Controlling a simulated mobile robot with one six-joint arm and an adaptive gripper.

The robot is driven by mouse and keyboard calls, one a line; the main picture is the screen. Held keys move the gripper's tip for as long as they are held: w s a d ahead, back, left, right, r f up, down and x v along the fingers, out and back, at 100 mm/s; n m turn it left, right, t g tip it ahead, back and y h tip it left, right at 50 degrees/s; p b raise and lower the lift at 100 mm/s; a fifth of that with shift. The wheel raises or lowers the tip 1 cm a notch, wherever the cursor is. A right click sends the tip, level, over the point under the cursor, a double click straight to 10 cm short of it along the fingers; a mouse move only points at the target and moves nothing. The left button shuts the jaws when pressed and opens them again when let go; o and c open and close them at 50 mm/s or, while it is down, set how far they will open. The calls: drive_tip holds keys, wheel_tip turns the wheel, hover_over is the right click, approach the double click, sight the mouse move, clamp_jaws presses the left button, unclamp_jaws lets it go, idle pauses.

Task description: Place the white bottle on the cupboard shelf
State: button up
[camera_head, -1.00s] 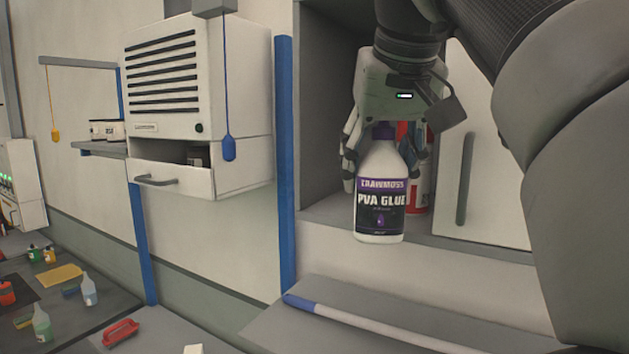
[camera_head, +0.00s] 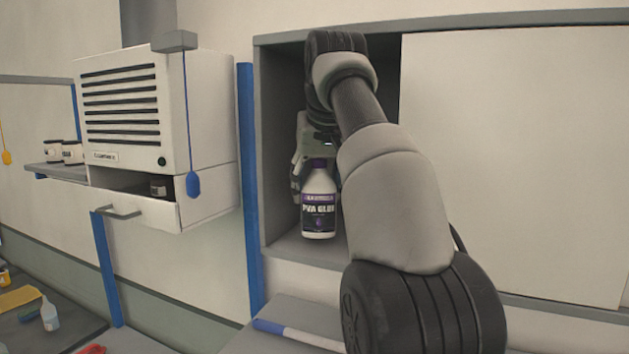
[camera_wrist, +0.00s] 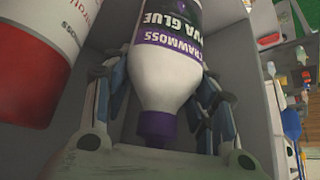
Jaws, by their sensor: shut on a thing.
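The white bottle (camera_head: 319,212) has a purple cap and a dark PVA glue label. It is upright inside the open cupboard compartment, low over or on the shelf (camera_head: 290,247); I cannot tell whether its base touches. My gripper (camera_head: 315,165) is shut on the bottle near its top and is partly hidden by my arm. In the wrist view the bottle (camera_wrist: 167,75) sits between the fingers of my gripper (camera_wrist: 155,110). A red and white container (camera_wrist: 35,60) stands beside it in the wrist view; the head view hides it behind my arm.
A white cupboard door (camera_head: 510,150) covers the right part. A blue post (camera_head: 249,190) stands just left of the opening. A white vented cabinet (camera_head: 150,120) with an open drawer (camera_head: 145,205) is farther left. A grey surface (camera_head: 240,342) with a blue and white bar lies below.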

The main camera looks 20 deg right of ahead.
drive_tip(key=shift+x, duration=0.95)
drive_tip(key=shift+w+d, duration=0.1)
drive_tip(key=shift+w, duration=0.4)
drive_tip(key=shift+s+f, duration=0.1)
drive_tip(key=o, duration=0.9)
drive_tip(key=shift+s, duration=0.15)
drive_tip(key=shift+o, duration=0.4)
